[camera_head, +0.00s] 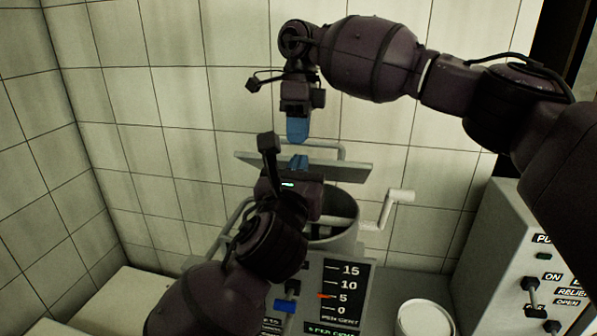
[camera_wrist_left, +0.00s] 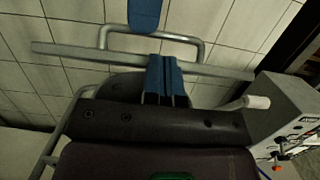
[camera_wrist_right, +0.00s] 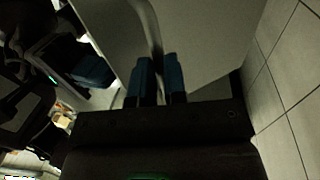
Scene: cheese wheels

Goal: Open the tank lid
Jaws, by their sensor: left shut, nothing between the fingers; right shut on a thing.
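The tank (camera_head: 335,240) is a grey round vessel, and part of its dark inside shows. The flat grey lid (camera_head: 345,172) is raised above the rim, with a tube handle (camera_head: 330,146) on its far side. My right gripper (camera_head: 297,135) comes from above and is shut on the handle (camera_wrist_right: 150,25); in the right wrist view the bar runs between its blue fingers (camera_wrist_right: 158,80), with the lid (camera_wrist_right: 205,45) behind. My left gripper (camera_head: 299,162) is shut and empty, in front of the lid. Its closed blue fingers (camera_wrist_left: 165,80) overlap the lid's edge (camera_wrist_left: 90,55) in the left wrist view; contact is unclear.
A white crank (camera_head: 390,207) sticks out right of the tank. A gauge panel (camera_head: 340,290) is on the front. A control box (camera_head: 520,260) stands at right, and a white round container (camera_head: 425,318) at lower right. Tiled walls close off the back and left.

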